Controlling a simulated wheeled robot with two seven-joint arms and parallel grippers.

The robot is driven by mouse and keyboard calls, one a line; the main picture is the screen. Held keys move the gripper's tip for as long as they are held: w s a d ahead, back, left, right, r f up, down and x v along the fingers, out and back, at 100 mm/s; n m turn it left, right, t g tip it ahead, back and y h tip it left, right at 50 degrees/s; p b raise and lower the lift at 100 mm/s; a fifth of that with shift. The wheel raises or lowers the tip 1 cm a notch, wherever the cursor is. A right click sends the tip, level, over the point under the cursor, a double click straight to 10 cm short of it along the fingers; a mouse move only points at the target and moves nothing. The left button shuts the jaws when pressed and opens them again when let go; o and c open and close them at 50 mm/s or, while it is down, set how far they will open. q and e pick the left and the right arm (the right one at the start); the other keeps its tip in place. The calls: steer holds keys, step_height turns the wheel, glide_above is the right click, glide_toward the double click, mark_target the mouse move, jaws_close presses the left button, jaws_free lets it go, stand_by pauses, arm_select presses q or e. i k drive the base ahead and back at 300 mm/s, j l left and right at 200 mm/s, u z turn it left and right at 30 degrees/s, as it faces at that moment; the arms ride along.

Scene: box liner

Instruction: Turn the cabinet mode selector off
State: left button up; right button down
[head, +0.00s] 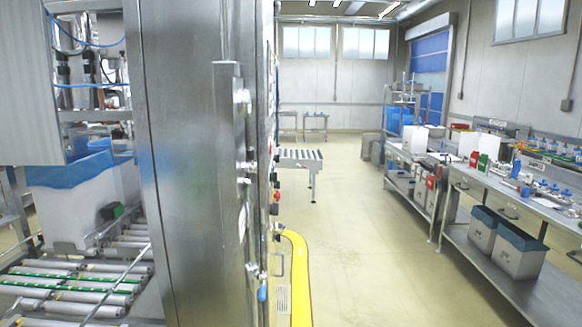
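A tall steel cabinet (185,170) stands close by at left of centre, seen almost edge-on. Neither gripper is in view.
A yellow guard rail (298,275) curves along the floor beside the cabinet. A roller conveyor (75,285) with a blue-lined box (75,195) is at left. Steel workbenches (520,190) line the right side. The floor (375,240) between is clear.

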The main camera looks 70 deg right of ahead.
mark_target(273, 176)
steer(key=k+l+z, duration=0.1)
steer(key=k+z, duration=0.15)
steer(key=z, duration=0.15)
steer(key=k+l+z, duration=0.15)
steer(key=z, duration=0.2)
steer(key=k+l+z, duration=0.2)
steer(key=z, duration=0.9)
